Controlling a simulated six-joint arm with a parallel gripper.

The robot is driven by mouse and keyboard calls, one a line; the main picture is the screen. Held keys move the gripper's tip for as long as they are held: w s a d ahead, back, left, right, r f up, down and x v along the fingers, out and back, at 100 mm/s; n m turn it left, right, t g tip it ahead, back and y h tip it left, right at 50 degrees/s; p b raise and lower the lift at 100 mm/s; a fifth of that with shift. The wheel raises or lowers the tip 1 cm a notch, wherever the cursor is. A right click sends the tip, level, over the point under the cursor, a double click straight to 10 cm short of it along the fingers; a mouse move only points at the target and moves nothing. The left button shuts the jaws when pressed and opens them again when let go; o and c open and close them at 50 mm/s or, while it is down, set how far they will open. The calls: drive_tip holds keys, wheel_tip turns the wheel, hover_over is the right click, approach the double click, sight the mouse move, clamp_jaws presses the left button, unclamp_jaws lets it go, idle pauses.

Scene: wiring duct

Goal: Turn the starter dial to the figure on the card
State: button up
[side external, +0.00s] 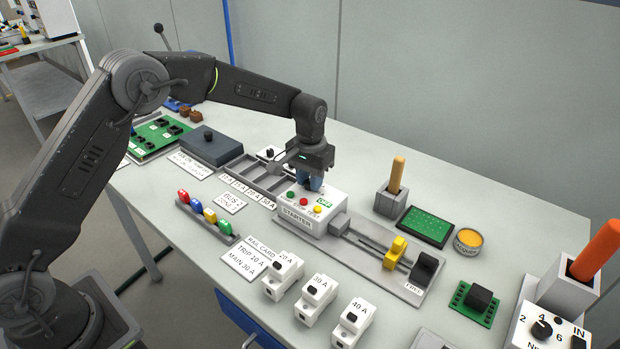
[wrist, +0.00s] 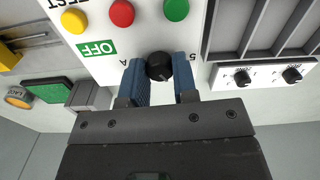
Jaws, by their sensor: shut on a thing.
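The white starter box (side external: 322,218) carries a STARTER label and red, green and yellow buttons on top. My gripper (side external: 311,182) points down at its far side and hides the dial in the side external view. In the wrist view my blue-fingered gripper (wrist: 160,80) is shut on the black starter dial (wrist: 159,66), one finger on each side. A "5" and an "A" are printed beside the dial; its exact setting is unclear. The card (side external: 252,262) lies flat on the bench and seems to read "RAIL CARD, TRIP 10 A, MAIN 30 A".
A rail with a yellow slider (side external: 396,252) runs right from the box. A tray with several slots (side external: 247,171) stands to the left. Several white breakers (side external: 316,298) stand in front. Two small dials show beside the tray in the wrist view (wrist: 262,76).

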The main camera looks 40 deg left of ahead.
drive_tip(key=o, duration=0.9)
drive_tip(key=shift+o, duration=0.2)
wheel_tip(320, 180, up, 14)
drive_tip(key=shift+f, duration=0.1)
